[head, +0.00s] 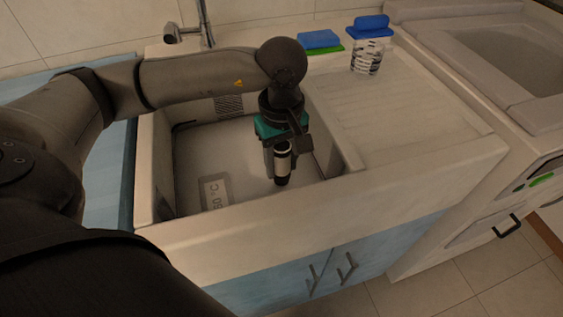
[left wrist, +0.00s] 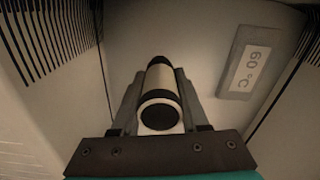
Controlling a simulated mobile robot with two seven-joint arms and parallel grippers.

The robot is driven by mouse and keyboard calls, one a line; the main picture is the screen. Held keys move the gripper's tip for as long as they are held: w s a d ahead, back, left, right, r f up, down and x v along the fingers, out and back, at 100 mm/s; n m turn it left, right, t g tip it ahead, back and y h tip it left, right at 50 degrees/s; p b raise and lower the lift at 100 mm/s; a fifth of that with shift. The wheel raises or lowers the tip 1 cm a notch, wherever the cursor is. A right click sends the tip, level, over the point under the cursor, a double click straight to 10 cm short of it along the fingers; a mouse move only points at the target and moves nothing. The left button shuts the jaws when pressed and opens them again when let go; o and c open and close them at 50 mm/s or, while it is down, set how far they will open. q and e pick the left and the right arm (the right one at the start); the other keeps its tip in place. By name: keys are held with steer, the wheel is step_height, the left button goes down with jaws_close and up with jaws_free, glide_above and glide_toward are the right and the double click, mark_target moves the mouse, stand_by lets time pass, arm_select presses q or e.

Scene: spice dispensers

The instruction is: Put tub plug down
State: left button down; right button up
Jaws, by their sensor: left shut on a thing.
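My left gripper (head: 283,158) reaches down into the sink basin (head: 230,150) in the head view. It is shut on a short cylinder with white and black bands, the tub plug (head: 283,164). In the left wrist view the plug (left wrist: 160,100) lies between the two fingers of the left gripper (left wrist: 160,88), with its dark round end toward the camera. The plug appears to be inside the basin near its front right part; whether it touches the floor of the basin I cannot tell. My right gripper is not in view.
A label plate reading "60 °C" (left wrist: 244,62) is in the basin. A faucet (head: 184,33) stands behind it. On the right are a ribbed drainboard (head: 400,110), a blue-and-green sponge (head: 320,41) and a blue-capped jar (head: 367,55). The basin walls rise close around the gripper.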

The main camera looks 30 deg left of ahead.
arm_select(q)
steer(key=shift+r, duration=0.5)
